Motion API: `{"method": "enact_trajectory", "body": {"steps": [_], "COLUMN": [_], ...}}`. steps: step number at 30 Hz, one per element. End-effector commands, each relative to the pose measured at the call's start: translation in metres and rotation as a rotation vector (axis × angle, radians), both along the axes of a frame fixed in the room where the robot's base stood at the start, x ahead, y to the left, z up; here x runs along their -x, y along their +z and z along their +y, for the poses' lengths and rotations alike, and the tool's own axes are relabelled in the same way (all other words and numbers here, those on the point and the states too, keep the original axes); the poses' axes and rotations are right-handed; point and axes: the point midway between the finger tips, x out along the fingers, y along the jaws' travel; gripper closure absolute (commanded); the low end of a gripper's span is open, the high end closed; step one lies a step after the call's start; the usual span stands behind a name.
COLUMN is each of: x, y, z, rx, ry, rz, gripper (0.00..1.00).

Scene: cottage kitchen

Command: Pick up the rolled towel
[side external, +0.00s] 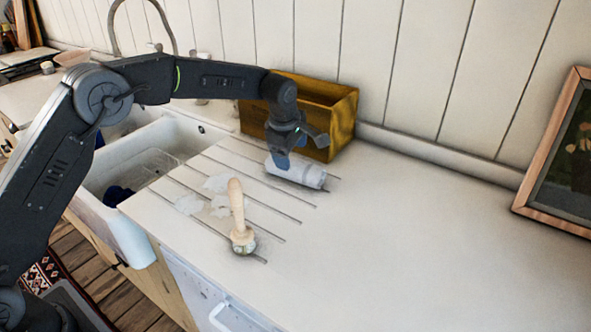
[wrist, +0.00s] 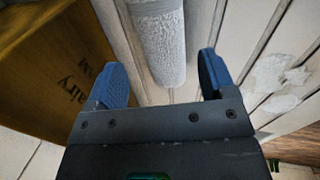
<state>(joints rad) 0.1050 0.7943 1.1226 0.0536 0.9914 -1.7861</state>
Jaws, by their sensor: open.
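The rolled towel (side external: 298,172) is a white-grey roll lying on the grooved drainboard, just in front of the wooden box. In the wrist view the towel (wrist: 163,45) runs from the top edge down toward the space between the two blue fingers. My gripper (side external: 283,158) is at the towel's left part in the side view and hides some of it. In the wrist view my gripper (wrist: 164,85) is open, with one finger to each side of the towel's line and nothing held. The side view does not show whether the fingers touch the towel.
A yellow-brown wooden box (side external: 335,115) stands close behind the towel; it fills the left of the wrist view (wrist: 50,70). A white sink (side external: 150,160) lies left. The counter (side external: 400,240) to the right is clear, up to a framed picture (side external: 560,150).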

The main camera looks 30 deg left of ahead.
Motion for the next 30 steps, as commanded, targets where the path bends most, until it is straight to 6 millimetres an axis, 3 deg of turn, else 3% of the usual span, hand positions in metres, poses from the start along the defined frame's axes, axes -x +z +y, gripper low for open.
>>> {"method": "enact_trajectory", "body": {"steps": [5, 15, 24, 30], "x": [-0.002, -0.012, -0.014, -0.014], "y": [-0.011, -0.053, -0.058, -0.057], "z": [0.0, -0.004, -0.004, -0.004], "rx": [0.0, 0.001, 0.001, 0.001], "ry": [0.0, 0.0, 0.0, 0.0], "rz": [0.0, -0.002, -0.004, -0.003], "gripper": [0.23, 0.23, 0.23, 0.42]}}
